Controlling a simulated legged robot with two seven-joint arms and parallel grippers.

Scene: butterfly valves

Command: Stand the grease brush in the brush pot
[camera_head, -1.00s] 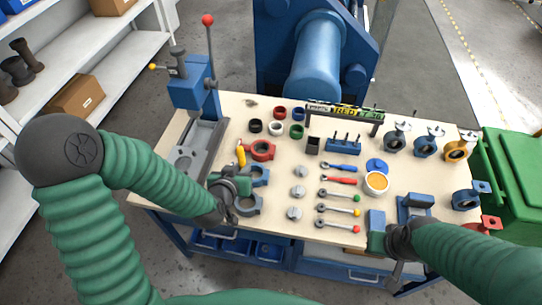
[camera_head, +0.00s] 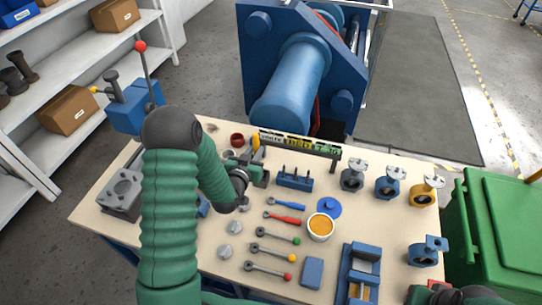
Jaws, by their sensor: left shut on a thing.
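The grease brush shows as a yellow handle (camera_head: 256,144) standing roughly upright above my left gripper (camera_head: 259,174). My left gripper is shut on the brush, beside the blue holder with dark pegs (camera_head: 295,180). The brush's lower end is hidden by the gripper. The brush pot is not clearly seen; the gripper covers the spot left of the blue holder, so I cannot tell whether the brush is inside it. Of my right arm, only a dark and green part (camera_head: 472,295) shows at the bottom right edge; its fingers cannot be made out.
A label rail (camera_head: 300,145) stands behind the gripper, with a red ring (camera_head: 237,140) to its left. A tub of orange grease (camera_head: 320,227), its blue lid (camera_head: 329,207) and several wrenches lie in front. Valves (camera_head: 388,184) line the right back.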

